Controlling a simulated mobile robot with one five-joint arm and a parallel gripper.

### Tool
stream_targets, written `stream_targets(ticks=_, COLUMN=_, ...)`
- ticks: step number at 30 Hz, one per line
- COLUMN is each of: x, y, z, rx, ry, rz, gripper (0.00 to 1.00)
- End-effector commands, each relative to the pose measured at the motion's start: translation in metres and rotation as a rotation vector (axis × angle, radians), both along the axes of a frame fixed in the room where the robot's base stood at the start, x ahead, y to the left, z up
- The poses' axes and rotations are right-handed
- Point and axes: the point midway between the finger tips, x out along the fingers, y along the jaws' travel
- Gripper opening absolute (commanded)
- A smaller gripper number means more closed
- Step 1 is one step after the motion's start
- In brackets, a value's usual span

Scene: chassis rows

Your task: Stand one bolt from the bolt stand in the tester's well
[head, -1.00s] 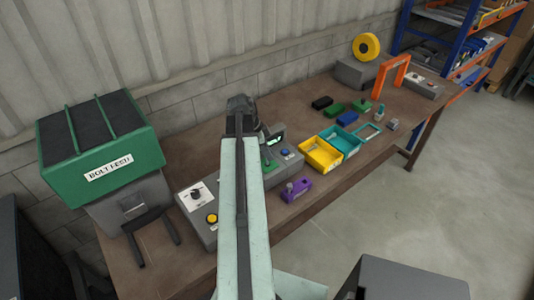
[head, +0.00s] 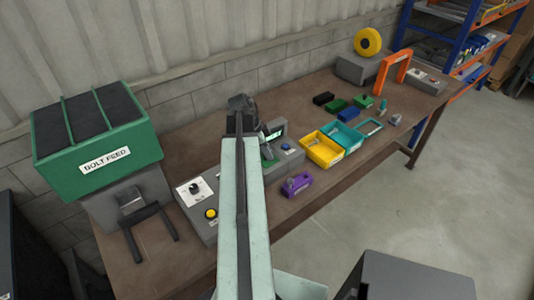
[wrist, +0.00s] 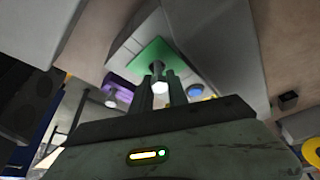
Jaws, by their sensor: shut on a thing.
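In the wrist view my gripper (wrist: 161,92) is shut on a pale metal bolt (wrist: 159,80). The bolt is over or against the green plate (wrist: 150,54) of the grey tester; whether it touches the plate or is in the well cannot be told. My gripper is mostly hidden there. A purple block (head: 299,187) holding an upright bolt stands right of the tester; it also shows in the wrist view (wrist: 122,82).
A green bolt feed (head: 95,150) stands left of the tester. Yellow (head: 322,158) and teal (head: 346,142) bins lie to the right, with several small coloured blocks behind. An orange arch (head: 392,70) and yellow reel (head: 367,41) stand farther back. A blue button (head: 286,146) is close beside the plate.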

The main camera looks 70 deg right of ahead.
Motion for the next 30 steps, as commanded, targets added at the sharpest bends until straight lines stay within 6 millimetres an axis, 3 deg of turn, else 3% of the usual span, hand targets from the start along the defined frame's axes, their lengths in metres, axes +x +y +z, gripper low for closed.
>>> stream_targets(ticks=5, x=0.0, y=0.0, z=-0.007, rx=0.0, ry=0.0, rz=0.0, gripper=0.0)
stream_targets(ticks=6, x=0.0, y=0.0, z=-0.006, rx=0.0, ry=0.0, rz=0.0, gripper=0.28)
stream_targets(ticks=8, x=0.0, y=0.0, z=-0.005, rx=0.0, ry=0.0, rz=0.0, gripper=0.45)
stream_targets(ticks=20, x=0.001, y=0.0, z=-0.001, rx=0.0, ry=0.0, rz=-0.001, gripper=0.45)
stream_targets(ticks=30, x=0.019, y=0.009, z=0.053, rx=0.0, ry=0.0, rz=0.001, gripper=0.45)
